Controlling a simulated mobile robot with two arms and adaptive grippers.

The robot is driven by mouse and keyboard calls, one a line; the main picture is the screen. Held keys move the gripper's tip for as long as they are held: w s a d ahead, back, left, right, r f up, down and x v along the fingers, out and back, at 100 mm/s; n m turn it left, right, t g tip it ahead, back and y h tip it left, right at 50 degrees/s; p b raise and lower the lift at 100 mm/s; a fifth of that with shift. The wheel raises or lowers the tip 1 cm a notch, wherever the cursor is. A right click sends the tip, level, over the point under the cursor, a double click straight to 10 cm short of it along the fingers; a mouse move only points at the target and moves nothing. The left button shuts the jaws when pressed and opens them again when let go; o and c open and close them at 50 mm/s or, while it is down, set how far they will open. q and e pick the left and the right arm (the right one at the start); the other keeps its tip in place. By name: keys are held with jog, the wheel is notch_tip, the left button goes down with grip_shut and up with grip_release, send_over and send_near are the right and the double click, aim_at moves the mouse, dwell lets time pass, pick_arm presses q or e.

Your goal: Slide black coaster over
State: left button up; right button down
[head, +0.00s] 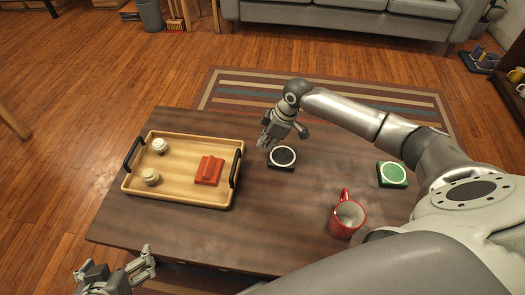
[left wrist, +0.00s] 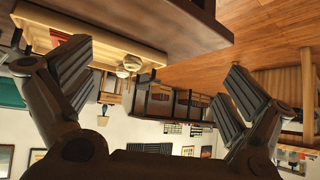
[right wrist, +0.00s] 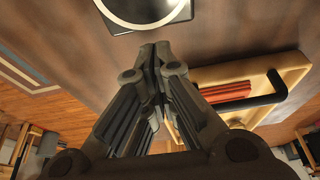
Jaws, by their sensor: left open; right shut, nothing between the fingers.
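The black coaster (head: 281,161), square with a pale ring on top, lies on the dark wooden table (head: 270,225) right of the tray. It also shows at the top of the right wrist view (right wrist: 128,20). My right gripper (head: 268,146) is shut and empty, just beyond the coaster's far left side; whether it touches the coaster I cannot tell. In the right wrist view its fingertips (right wrist: 155,48) meet just short of the coaster's edge. My left gripper (head: 142,265) is open and empty at the table's near left edge. Its spread fingers also show in the left wrist view (left wrist: 158,85).
A red mug (head: 347,216) and a green coaster (head: 392,174) stand to the right, near my right arm. Table between coaster and mug is bare.

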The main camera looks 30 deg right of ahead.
aim_at(288, 157)
jog(key=b+x, duration=0.1)
jog(key=x, duration=0.2)
jog(key=shift+w+a+f, duration=0.1)
jog(key=shift+f, duration=0.25)
pick_arm(q)
jog(key=w+d+r+t+h, duration=0.1)
jog(key=w+d+r+t, duration=0.1)
jog(key=w+r+t, duration=0.2)
jog(key=shift+w+r, duration=0.55)
jog(key=shift+r, duration=0.05)
pick_arm(e)
jog(key=shift+f, duration=0.2)
pick_arm(q)
jog(key=shift+s, duration=0.1)
